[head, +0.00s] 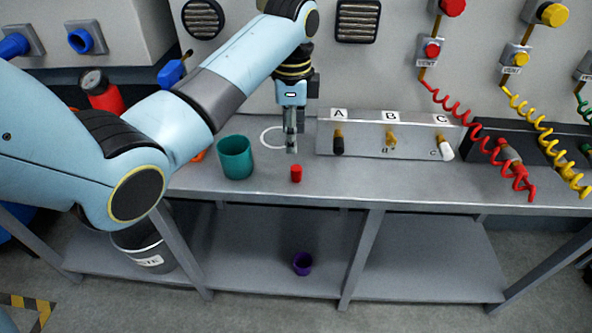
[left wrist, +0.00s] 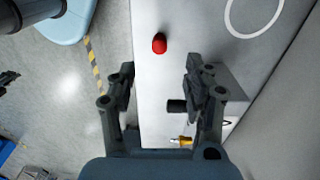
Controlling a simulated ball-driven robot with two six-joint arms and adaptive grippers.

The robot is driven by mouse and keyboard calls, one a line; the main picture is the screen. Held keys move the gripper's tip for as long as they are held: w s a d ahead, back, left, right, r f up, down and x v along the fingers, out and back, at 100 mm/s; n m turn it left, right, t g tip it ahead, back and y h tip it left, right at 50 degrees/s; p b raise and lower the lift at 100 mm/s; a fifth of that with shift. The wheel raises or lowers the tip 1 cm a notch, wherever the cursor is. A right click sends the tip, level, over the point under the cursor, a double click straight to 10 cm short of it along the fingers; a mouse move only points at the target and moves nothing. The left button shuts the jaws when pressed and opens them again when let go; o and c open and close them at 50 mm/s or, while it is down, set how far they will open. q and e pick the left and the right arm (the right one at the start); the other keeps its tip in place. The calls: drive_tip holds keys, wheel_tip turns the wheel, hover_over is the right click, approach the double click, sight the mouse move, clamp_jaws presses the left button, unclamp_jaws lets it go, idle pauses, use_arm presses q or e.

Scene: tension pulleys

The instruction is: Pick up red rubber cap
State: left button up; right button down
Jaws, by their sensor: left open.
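The red rubber cap (head: 296,173) stands on the grey bench top near its front edge, right of a teal cup. My left gripper (head: 291,145) hangs above the bench, just behind and above the cap, pointing down. In the left wrist view the cap (left wrist: 159,44) lies ahead of the fingers, apart from them. My left gripper (left wrist: 158,82) is open there, with nothing between its fingers. My right gripper does not show in either view.
The teal cup (head: 236,157) stands left of the cap. A panel (head: 362,149) with fittings A, B and C is at the right. A purple cup (head: 302,263) sits on the lower shelf. Coiled red and yellow hoses hang at the right. Bench room in front of the panel is clear.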

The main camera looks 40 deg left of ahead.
sight(296, 167)
use_arm(q)
drive_tip(key=f, duration=1)
drive_tip(key=shift+w+d+f, duration=0.15)
drive_tip(key=shift+w+d, duration=0.05)
drive_tip(key=shift+d, duration=0.1)
drive_tip(key=c, duration=0.8)
